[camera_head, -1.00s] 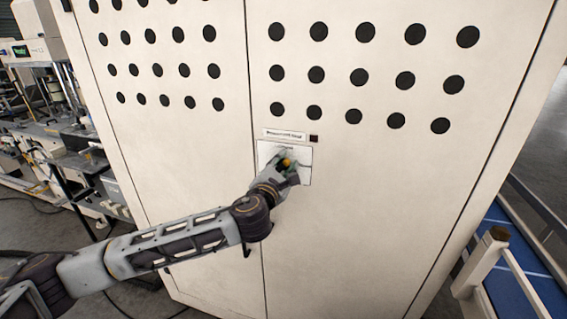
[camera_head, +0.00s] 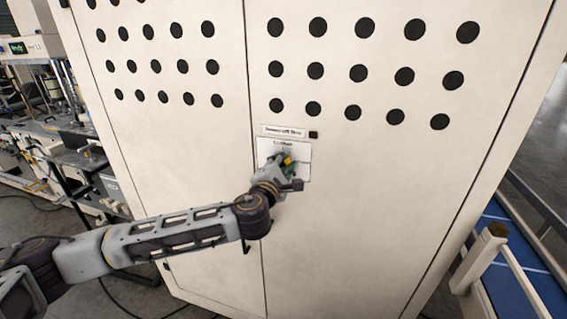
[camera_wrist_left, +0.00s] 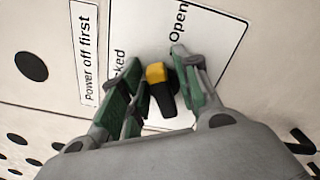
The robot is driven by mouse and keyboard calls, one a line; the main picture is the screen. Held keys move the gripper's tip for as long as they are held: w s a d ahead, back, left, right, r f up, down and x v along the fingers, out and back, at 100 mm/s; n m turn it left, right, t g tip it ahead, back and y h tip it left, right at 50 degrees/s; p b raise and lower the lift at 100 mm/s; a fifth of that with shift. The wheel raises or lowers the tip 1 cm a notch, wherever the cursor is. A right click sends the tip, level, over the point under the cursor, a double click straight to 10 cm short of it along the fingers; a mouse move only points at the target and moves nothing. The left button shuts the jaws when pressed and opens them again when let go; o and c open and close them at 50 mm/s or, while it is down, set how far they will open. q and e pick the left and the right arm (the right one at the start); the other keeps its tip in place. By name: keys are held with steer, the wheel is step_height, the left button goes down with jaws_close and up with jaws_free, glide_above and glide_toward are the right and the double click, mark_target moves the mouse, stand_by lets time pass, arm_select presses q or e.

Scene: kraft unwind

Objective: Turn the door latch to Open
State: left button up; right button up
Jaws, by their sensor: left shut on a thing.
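The door latch is a black handle with a yellow end (camera_wrist_left: 157,76); in the head view its yellow part (camera_head: 288,160) shows among my fingers. It sits on a white label plate (camera_head: 304,148), whose words "Open" and part of "Locked" show in the left wrist view. My left gripper (camera_head: 286,163) is at the plate, its green-padded fingers (camera_wrist_left: 160,85) on either side of the latch and closed on it. The yellow end points towards the lettered side of the plate, between the two words. My right gripper is not in view.
The plate is on a tall cream cabinet door (camera_head: 350,215) with rows of black round holes. A "Power off first" strip (camera_head: 284,131) and a small dark square (camera_head: 313,135) are just above. A railing (camera_head: 482,258) stands at right, machinery (camera_head: 60,140) at left.

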arm_select(q)
steer(key=shift+f+m, duration=0.1)
steer(key=shift+m, duration=1.1)
steer(key=shift+d+f+m, duration=0.1)
steer(key=shift+f+m, duration=0.05)
steer(key=shift+m, duration=1.45)
steer(key=shift+f+m, duration=0.1)
steer(key=shift+m, duration=0.3)
steer(key=o, duration=1.6)
steer(key=shift+s, duration=0.1)
steer(key=shift+v, duration=2.95)
